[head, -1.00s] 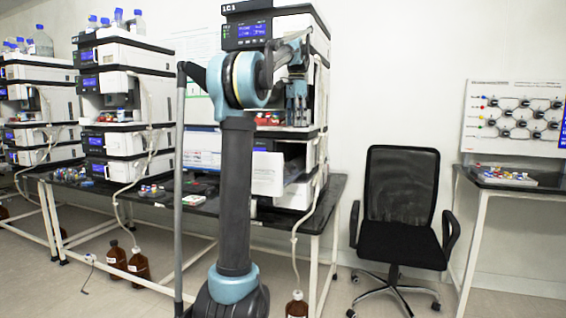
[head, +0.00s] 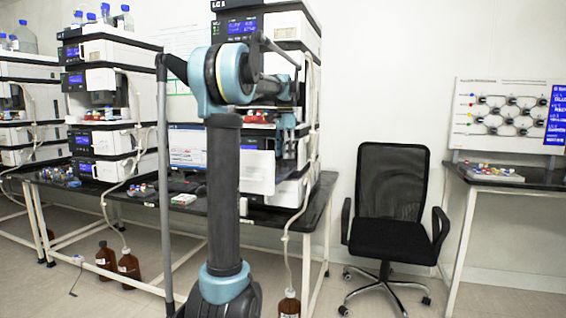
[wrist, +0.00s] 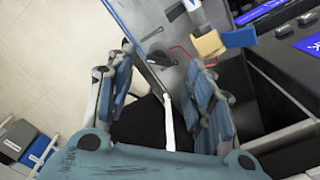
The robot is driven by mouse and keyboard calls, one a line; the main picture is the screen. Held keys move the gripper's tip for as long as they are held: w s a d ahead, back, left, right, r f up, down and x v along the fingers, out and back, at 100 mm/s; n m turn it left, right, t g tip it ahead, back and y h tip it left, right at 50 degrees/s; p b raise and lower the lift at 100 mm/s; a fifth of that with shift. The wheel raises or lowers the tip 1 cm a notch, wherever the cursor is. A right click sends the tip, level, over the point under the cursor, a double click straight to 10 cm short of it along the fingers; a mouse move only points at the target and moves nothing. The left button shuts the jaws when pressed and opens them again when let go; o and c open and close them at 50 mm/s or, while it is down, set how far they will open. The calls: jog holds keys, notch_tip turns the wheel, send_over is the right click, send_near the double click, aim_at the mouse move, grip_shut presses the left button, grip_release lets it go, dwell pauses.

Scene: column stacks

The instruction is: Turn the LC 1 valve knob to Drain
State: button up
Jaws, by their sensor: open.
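The LC 1 stack (head: 272,22), a white and dark instrument tower with a blue display, stands behind my arm at the centre of the head view. My gripper (head: 286,138) hangs pointing down in front of the stack's right side. In the wrist view my gripper (wrist: 160,68) has its two blue fingers spread apart with nothing between them. A tan and blue piece (wrist: 238,38) lies beyond the right finger, by a grey metal panel; I cannot tell whether it is the valve knob. No Drain marking is readable, and my arm hides part of the stack.
More instrument stacks (head: 110,70) stand on the bench at left. A black office chair (head: 392,215) is right of the bench, and a side table (head: 512,184) with a tubing board (head: 505,115) is farther right. Brown bottles (head: 128,264) stand on the floor. Floor before the chair is clear.

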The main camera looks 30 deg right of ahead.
aim_at(284, 163)
jog(key=shift+f, duration=1.8)
jog(key=shift+c, duration=0.3)
grip_shut()
jog(key=shift+a, duration=0.2)
jog(key=shift+d, duration=0.15)
